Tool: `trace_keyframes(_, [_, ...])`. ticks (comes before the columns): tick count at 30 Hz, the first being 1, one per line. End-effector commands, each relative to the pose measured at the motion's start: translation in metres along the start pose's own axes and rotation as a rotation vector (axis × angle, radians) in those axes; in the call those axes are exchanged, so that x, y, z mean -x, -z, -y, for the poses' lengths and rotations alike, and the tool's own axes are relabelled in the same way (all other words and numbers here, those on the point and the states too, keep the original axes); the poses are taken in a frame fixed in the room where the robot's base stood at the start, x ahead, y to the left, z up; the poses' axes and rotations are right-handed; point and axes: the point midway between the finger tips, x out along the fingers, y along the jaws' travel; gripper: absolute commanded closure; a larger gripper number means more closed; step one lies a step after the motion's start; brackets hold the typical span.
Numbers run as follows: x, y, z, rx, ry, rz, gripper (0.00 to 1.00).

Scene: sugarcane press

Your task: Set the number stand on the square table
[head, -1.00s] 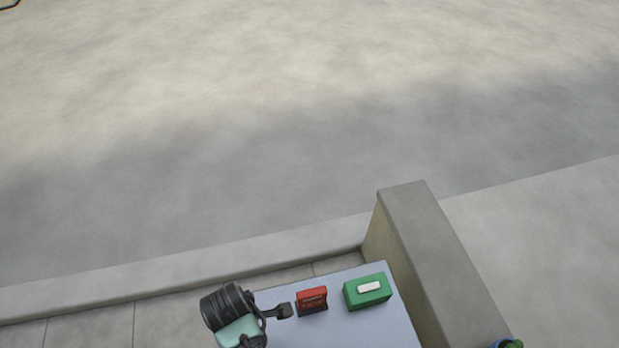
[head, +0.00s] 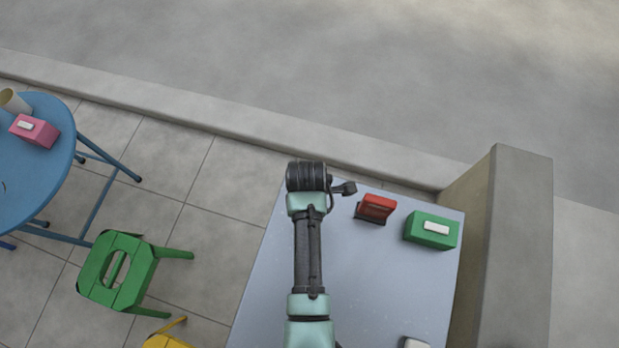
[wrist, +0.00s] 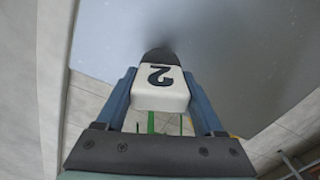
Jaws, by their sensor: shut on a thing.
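The number stand (wrist: 162,97), a white block with a black "2" and a dark end, is between the two blue fingers of my gripper (wrist: 159,78) in the wrist view. My gripper is shut on it. In the head view my own arm hides the fingers and the stand. The square table (head: 345,285) has a plain grey-blue top; my wrist is over its far left part. The tabletop also fills much of the wrist view (wrist: 235,60), with a dark shadow at the stand's dark end. I cannot tell whether the stand touches the table.
A pale object (head: 415,343) shows at the bottom edge. A concrete wall (head: 515,250) runs along the right. A green stool (head: 118,270) and round blue table (head: 30,175) are left.

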Motion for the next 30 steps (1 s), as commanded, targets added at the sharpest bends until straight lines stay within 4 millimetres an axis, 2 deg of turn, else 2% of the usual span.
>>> trace_keyframes(5, [-0.015, 0.000, 0.000, 0.000, 0.000, 0.000, 0.89])
trace_keyframes(11, [-0.043, 0.000, 0.000, 0.000, 0.000, 0.000, 0.89])
trace_keyframes(23, [-0.048, 0.000, 0.000, -0.001, -0.001, 0.000, 0.89])
trace_keyframes(24, [-0.047, 0.000, 0.000, 0.000, -0.001, 0.000, 0.23])
trace_keyframes(28, [-0.046, 0.000, 0.000, 0.000, -0.001, 0.000, 0.01])
trace_keyframes(30, [-0.046, 0.000, 0.000, 0.000, -0.001, 0.000, 0.01])
